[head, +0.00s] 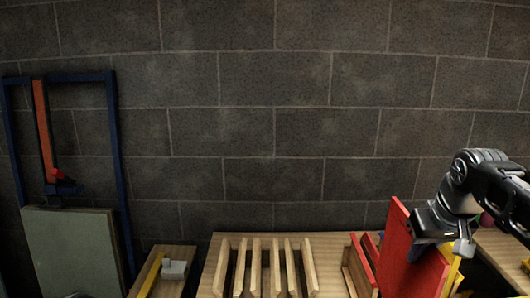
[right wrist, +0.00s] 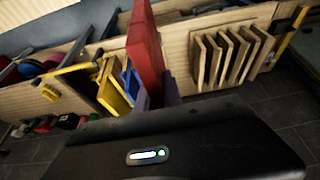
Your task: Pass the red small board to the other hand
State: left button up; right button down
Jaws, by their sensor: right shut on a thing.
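The red small board (head: 396,252) stands upright and slightly tilted at the right of the head view, above the bench. My right gripper (head: 432,246) comes in from the right and is shut on the board at its right side; its fingertips are partly hidden. My left gripper is in neither view.
A wooden slotted rack (head: 222,268) sits left of the board; it also shows in the right wrist view (right wrist: 200,62). Yellow boards (right wrist: 112,90) stand close beside the red one. A blue frame with a grey-green panel (head: 75,250) stands far left. Space above the rack is clear.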

jog(key=w+a+f, duration=0.2)
jog(key=a+f, duration=0.4)
jog(key=f, duration=0.3)
jog(key=w+a+f, duration=0.3)
jog(key=a+f, duration=0.4)
jog(key=f, duration=0.2)
jog(key=shift+w+f, duration=0.15)
